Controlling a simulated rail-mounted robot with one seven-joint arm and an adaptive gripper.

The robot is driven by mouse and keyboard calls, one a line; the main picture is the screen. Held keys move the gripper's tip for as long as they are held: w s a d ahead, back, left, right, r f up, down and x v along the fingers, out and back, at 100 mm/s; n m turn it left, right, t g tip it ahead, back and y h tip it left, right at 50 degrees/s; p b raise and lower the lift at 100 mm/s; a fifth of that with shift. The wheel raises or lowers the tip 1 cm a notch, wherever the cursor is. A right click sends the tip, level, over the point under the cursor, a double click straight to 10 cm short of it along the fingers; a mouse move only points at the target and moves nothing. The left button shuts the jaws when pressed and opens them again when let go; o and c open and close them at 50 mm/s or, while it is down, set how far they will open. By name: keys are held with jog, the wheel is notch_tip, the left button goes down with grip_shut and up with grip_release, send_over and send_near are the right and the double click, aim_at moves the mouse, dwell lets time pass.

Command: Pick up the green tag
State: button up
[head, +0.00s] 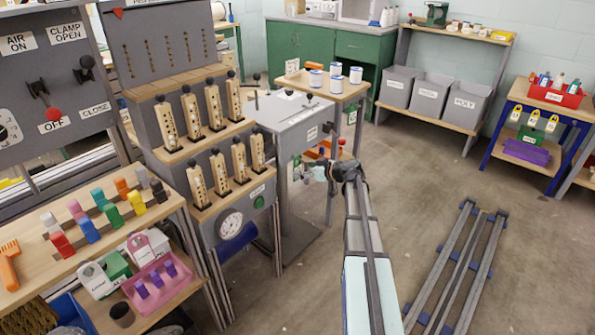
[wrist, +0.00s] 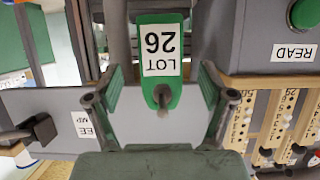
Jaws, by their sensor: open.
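The green tag (wrist: 161,62) has a white label reading "LOT 26", upside down in the wrist view. It hangs at a dark peg against a grey face. In the head view a small green patch that looks like the tag (head: 297,161) shows at the grey cabinet's side, partly hidden by my gripper. My gripper (wrist: 162,78) is open, with one finger on each side of the tag in the wrist view. I see gaps on both sides; how deep the tag sits between the fingers I cannot tell. My gripper (head: 318,172) is beside the cabinet in the head view.
The grey cabinet (head: 287,112) stands close to my gripper. A panel with several wooden levers (head: 212,108) and a green READ button (wrist: 305,14) is beside it. A table with white-and-blue spools (head: 336,70) stands behind. Open floor (head: 440,170) lies to the right.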

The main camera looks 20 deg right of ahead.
aim_at(298, 166)
jog(key=x, duration=0.4)
jog(key=c, duration=1.1)
jog(key=shift+o, duration=0.2)
jog(key=shift+r, duration=0.2)
jog(key=shift+r, duration=0.65)
jog(key=s+d, duration=0.3)
jog(key=s, duration=0.5)
jog(key=s+d, duration=0.4)
jog(key=s, duration=0.4)
jog(key=shift+s+d+p, duration=0.2)
jog(key=shift+d+p, duration=0.1)
